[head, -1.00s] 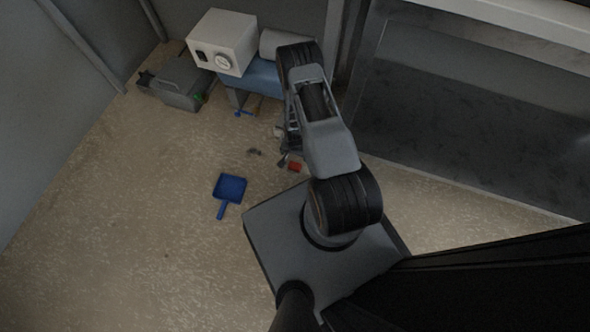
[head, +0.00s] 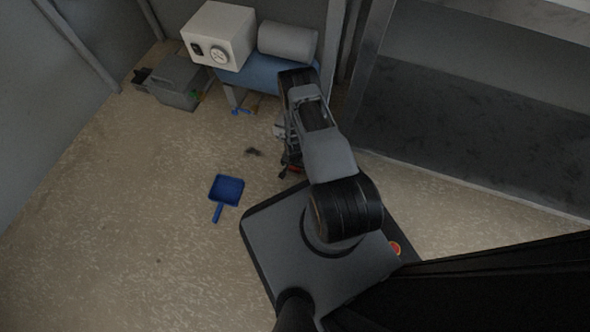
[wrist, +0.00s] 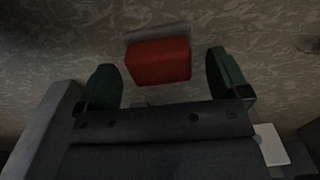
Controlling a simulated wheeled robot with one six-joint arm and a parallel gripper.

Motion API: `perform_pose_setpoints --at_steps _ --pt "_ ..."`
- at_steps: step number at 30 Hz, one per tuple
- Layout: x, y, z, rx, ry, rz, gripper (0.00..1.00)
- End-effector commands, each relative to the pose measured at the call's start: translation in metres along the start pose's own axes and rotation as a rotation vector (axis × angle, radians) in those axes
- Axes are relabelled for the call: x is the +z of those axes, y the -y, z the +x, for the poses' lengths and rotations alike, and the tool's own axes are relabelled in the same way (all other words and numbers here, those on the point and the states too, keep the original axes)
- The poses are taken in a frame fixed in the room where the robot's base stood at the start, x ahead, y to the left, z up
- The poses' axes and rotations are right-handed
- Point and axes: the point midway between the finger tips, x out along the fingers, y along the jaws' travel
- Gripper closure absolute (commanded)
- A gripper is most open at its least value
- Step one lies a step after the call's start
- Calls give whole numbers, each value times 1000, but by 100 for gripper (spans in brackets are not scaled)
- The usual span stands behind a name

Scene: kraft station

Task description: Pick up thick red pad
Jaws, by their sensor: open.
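The thick red pad (wrist: 158,62) lies on the floor in the wrist view, a red block with a grey strip along its far edge. My gripper (wrist: 166,72) is open, with one green-lined finger to the left of the pad and one to the right. The pad shows between the fingertips, with gaps on both sides.
A blue dustpan (head: 226,190) lies on open floor to the left. A small dark item (head: 253,152) lies nearby. A blue bench (head: 262,76) bears a white box (head: 219,36) and a grey roll (head: 288,42). A grey toolbox (head: 178,83) stands left of it.

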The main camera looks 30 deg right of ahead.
Motion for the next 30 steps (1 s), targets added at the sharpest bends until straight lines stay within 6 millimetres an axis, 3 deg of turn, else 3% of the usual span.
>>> perform_pose_setpoints --at_steps 1,3,10,27,30 --pt "1 -1 11 1 2 0 6" --pt "0 0 15 1 1 -1 6" --pt "0 0 14 0 0 0 7" --pt "0 0 13 1 0 0 62" --pt "0 0 13 0 0 0 64"
